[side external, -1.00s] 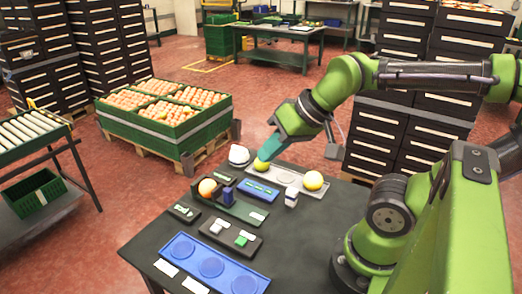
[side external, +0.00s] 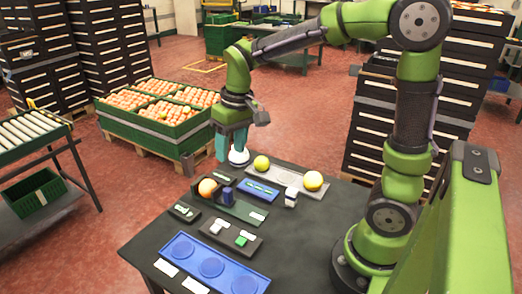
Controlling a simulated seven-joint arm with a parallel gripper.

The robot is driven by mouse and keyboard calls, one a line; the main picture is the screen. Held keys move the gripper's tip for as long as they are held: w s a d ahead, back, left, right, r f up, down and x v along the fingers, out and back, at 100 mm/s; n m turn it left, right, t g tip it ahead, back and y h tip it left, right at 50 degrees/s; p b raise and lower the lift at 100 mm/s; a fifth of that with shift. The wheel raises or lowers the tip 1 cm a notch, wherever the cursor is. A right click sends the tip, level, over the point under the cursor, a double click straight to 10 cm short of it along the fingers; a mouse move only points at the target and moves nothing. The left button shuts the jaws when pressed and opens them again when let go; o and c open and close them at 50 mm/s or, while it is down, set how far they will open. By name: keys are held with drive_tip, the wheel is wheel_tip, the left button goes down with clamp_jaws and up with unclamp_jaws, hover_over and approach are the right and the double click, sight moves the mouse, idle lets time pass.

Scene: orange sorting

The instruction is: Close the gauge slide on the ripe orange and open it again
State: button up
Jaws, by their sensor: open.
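The ripe orange (side external: 207,187) sits at the back left end of the dark gauge (side external: 243,210) on the table. The gauge's blue slide (side external: 227,198) stands just to the right of the orange, with little or no visible gap; I cannot tell whether they touch. My gripper (side external: 232,156) points down with its teal fingers apart, behind and above the gauge at the table's back edge. It holds no fruit. A white rounded object (side external: 239,157) shows by the fingers; I cannot tell whether they touch it.
A small blue tray (side external: 258,189), a white block (side external: 291,197) and a dark block holder (side external: 231,237) surround the gauge. A blue three-recess tray (side external: 187,248) lies in front.

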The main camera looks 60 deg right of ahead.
drive_tip(key=n+g, duration=0.1)
drive_tip(key=n, duration=0.1)
hover_over(228, 189)
drive_tip(key=shift+g+h, duration=0.3)
drive_tip(key=shift+h, duration=0.1)
wheel_tip(228, 189, down, 17)
drive_tip(key=shift+f, duration=0.1)
clamp_jaws()
